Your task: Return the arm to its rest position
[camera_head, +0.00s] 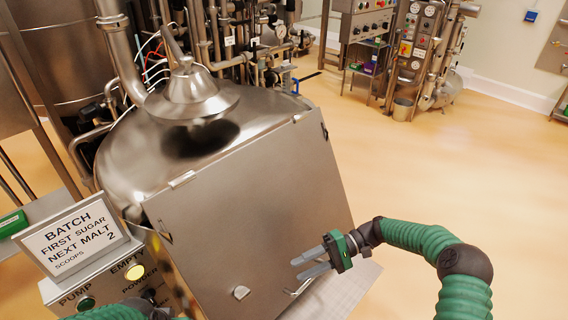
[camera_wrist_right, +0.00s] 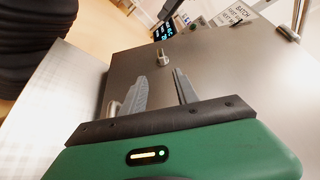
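My right gripper (camera_head: 311,261) reaches in from the right on its green arm and stands in front of the steel hopper panel (camera_head: 262,200). Its two grey fingers are apart with nothing between them, as the right wrist view (camera_wrist_right: 163,91) also shows. A small handle (camera_head: 299,288) sits low on the panel just below the fingers; I cannot tell whether they touch it. A small knob (camera_head: 240,293) is to the left of it. Only a green part of my left arm shows at the bottom left of the head view; its gripper is not visible.
A batch sign (camera_head: 77,236) stands at the left above a control box (camera_head: 105,285) with a lit yellow "EMPTY" button (camera_head: 135,272). A cone-topped steel vessel (camera_head: 192,97) stands behind the panel. Pipework fills the back. The floor (camera_head: 460,170) at the right is clear.

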